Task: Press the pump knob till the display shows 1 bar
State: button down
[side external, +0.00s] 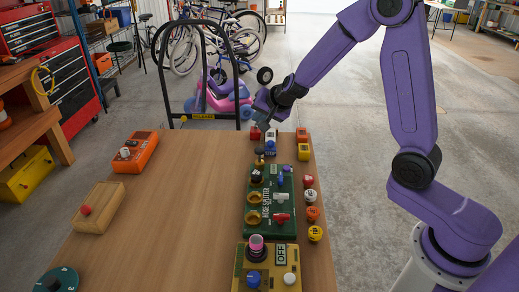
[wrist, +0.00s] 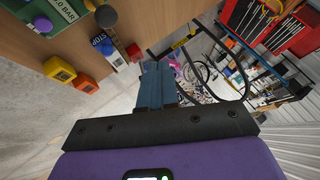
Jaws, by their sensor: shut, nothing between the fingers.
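My gripper (side external: 264,118) is shut and empty over the far end of the wooden table, above a small blue-and-white device (side external: 271,142). Its blue fingers (wrist: 157,85) show together in the wrist view, touching nothing that I can see. At the upper left of the wrist view is a green display (wrist: 62,12) whose text ends in "0 BAR"; its first part is hard to read. I cannot tell which is the pump knob.
A green "NOISE SPLITTER" board (side external: 271,214) and a yellow board with an "OFF" display (side external: 239,270) stand nearer. Small cubes (side external: 303,151) and round knobs (side external: 309,182) line the right edge. A black rail (side external: 164,75) rises behind the table. The table's middle is clear.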

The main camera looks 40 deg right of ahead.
aim_at(262, 150)
jog(key=shift+w+d+f+m+h, duration=0.1)
jog(key=shift+d+m+h, duration=0.1)
jog(key=shift+d, duration=0.15)
jog(key=shift+w+d+m+h, duration=0.1)
jog(key=shift+d+m, duration=0.1)
jog(key=shift+d, duration=0.15)
jog(key=shift+f, duration=0.1)
jog(key=shift+f, duration=4.3)
jog(key=shift+f, duration=0.15)
jog(key=shift+f, duration=0.3)
